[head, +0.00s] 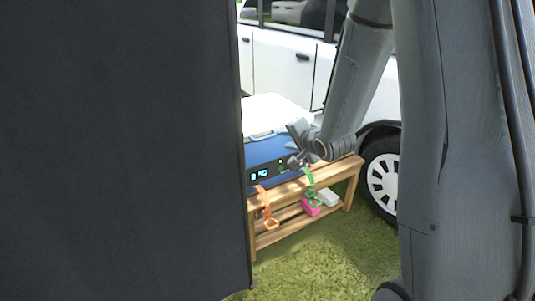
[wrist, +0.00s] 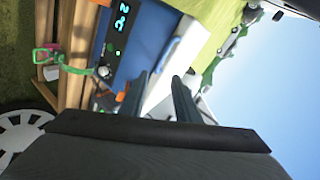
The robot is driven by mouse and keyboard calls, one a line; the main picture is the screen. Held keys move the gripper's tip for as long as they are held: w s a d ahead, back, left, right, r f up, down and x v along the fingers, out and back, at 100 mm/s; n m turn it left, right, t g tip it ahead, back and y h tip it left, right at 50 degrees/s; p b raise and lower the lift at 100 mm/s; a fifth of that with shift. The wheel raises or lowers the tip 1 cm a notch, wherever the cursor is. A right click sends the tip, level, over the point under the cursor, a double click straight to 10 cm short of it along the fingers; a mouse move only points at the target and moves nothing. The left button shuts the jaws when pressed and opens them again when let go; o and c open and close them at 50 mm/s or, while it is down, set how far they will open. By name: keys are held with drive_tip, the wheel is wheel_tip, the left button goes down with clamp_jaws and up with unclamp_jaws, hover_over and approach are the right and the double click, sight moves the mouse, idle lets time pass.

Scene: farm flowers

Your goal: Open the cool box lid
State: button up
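The cool box (head: 262,155) is blue with a lit display on its front and stands on a wooden bench. Its white lid (head: 279,110) looks shut, with a light-blue handle (head: 262,135) along the front edge. My gripper (head: 296,152) is at the right end of the cool box's front, close to it. In the wrist view the picture is turned sideways; the two dark fingers of my gripper (wrist: 159,76) are apart with nothing seen between them. The lid (wrist: 172,75) and its handle (wrist: 165,57) lie just beyond the fingertips. Contact cannot be told.
A white vehicle (head: 285,60) stands close behind. A dark panel blocks the head view's left. Grass in front is clear.

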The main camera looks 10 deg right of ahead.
drive_tip(key=m+t+y+b, duration=0.2)
drive_tip(key=b, duration=0.2)
approach(267, 138)
drive_tip(key=shift+m, duration=0.5)
drive_tip(key=shift+b+x, duration=1.3)
drive_tip(key=shift+x, duration=3.05)
clamp_jaws()
